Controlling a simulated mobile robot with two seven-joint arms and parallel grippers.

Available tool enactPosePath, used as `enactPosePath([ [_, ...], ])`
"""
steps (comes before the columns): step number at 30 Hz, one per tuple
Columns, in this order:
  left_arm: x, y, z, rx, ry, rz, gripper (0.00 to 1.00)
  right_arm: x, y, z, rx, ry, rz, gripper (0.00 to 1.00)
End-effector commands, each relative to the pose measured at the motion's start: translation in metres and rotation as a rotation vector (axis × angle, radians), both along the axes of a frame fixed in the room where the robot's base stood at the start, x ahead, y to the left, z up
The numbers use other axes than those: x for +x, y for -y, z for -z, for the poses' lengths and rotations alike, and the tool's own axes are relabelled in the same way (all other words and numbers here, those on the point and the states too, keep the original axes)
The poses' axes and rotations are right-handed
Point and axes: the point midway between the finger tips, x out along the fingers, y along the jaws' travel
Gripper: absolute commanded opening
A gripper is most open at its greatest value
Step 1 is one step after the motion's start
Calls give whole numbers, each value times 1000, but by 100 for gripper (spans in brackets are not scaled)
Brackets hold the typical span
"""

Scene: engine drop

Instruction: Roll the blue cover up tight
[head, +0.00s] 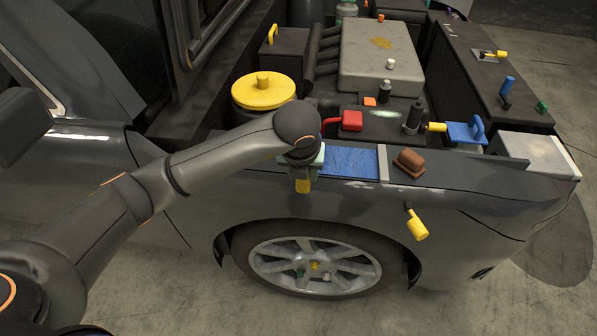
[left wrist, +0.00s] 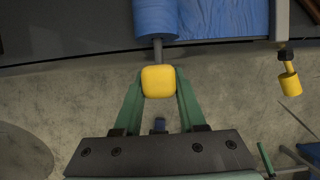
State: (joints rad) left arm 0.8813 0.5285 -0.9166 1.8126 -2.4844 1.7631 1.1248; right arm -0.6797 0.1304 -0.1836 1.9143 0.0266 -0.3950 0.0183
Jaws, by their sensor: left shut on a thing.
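The blue cover lies along the car's fender edge, its flat part (head: 352,162) visible right of my left gripper in the head view. In the left wrist view the cover shows as a blue roll (left wrist: 155,18) at the left with a flat blue sheet (left wrist: 225,18) to its right. A grey rod runs from the roll's near end to a yellow knob (left wrist: 158,81). The left gripper's (left wrist: 159,88) green fingers are shut on this knob, one on each side. The knob also shows below the gripper in the head view (head: 303,186). The wrist hides the roll there.
A light grey bar (head: 383,164) crosses the sheet's right end, with a brown block (head: 409,162) beyond it. A yellow handle (head: 417,226) hangs on the fender over the wheel (head: 315,265). A yellow round cap (head: 263,91) and red part (head: 352,120) stand behind.

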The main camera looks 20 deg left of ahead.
Motion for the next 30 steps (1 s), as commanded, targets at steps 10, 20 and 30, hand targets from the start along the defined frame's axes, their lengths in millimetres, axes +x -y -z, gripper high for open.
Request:
enactPosePath([
  [10,8,33,0,-4,4,3,0,0,0,8,-1,1,-1,100],
  [20,15,62,-1,-4,5,2,0,0,0,15,-1,1,-1,100],
  [30,22,92,0,-4,5,2,0,0,0,23,-1,1,-1,100],
])
